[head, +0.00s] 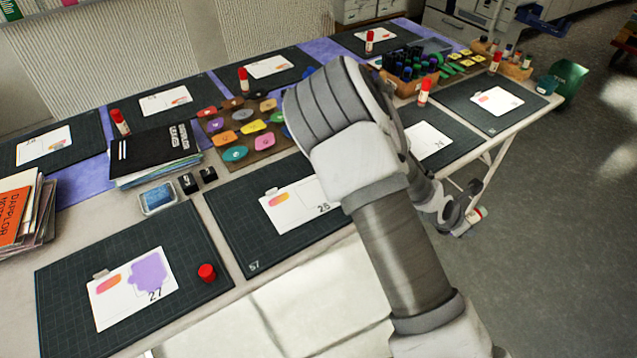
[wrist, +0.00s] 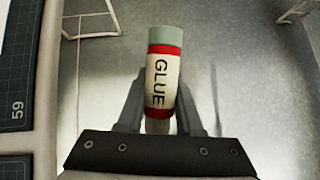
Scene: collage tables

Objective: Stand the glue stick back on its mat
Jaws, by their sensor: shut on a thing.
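My gripper (wrist: 161,100) is shut on a glue stick (wrist: 163,75). The stick has a white GLUE label, red bands and a grey-green end pointing away from the gripper. In the head view the held glue stick (head: 472,219) is small and tilted at my gripper (head: 456,212), over the floor beyond the table's front edge. A dark mat (head: 252,236) marked 57 carries a white card; my arm hides part of it. A mat (wrist: 14,120) marked 59 shows at the left in the wrist view. Which mat belongs to the held stick I cannot tell.
Other glue sticks stand on mats, including one at the right (head: 424,92) and one at front left with a red top (head: 206,272).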

